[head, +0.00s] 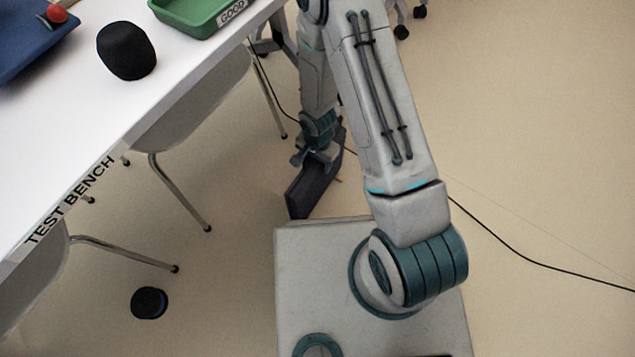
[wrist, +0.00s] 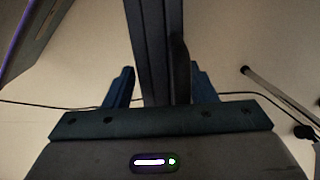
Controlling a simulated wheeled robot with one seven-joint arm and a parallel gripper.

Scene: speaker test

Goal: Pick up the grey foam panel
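The grey foam panel (head: 307,192), dark grey and slab-like, stands on the floor just beyond my base in the head view. My gripper (head: 317,158) points down at its upper part, which it partly hides. In the wrist view the panel (wrist: 148,35) runs from the top edge down between the two fingers of my gripper (wrist: 162,85). The fingers are spread, one on each side of it. A thin strip of floor shows between the left finger and the panel. On the right, a dark upright piece leaves no clear gap.
A white test bench (head: 60,130) fills the left, with a green tray (head: 195,18), a dark rounded speaker (head: 127,50) and a blue tray (head: 25,45). Chairs (head: 190,110) stand under it. A small dark round thing (head: 149,303) and a black cable (head: 520,255) lie on the floor.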

